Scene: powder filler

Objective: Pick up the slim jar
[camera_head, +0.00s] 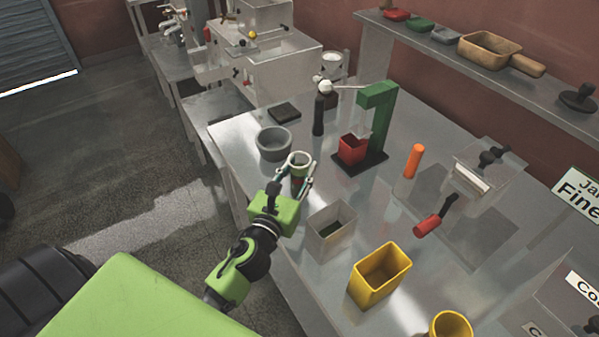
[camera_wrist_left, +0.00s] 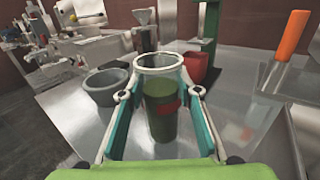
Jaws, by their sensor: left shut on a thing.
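The slim jar (camera_wrist_left: 160,108) is a tall, narrow, dark green vessel with a pale rim and a red patch on its side. In the wrist view it stands upright between the two fingers of my left gripper (camera_wrist_left: 158,82), which is shut on it near the rim. In the head view the jar (camera_head: 299,160) shows its round pale rim, with my left gripper (camera_head: 300,172) around it. I cannot tell whether its base touches the table. My right gripper is not in view.
A grey bowl (camera_head: 274,143) stands just left of the jar. A clear square container (camera_head: 331,230) and a yellow box (camera_head: 379,274) are nearer the front. A green stand with a red cup (camera_head: 352,150) is to the right. An orange cylinder (camera_head: 413,161) stands farther right.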

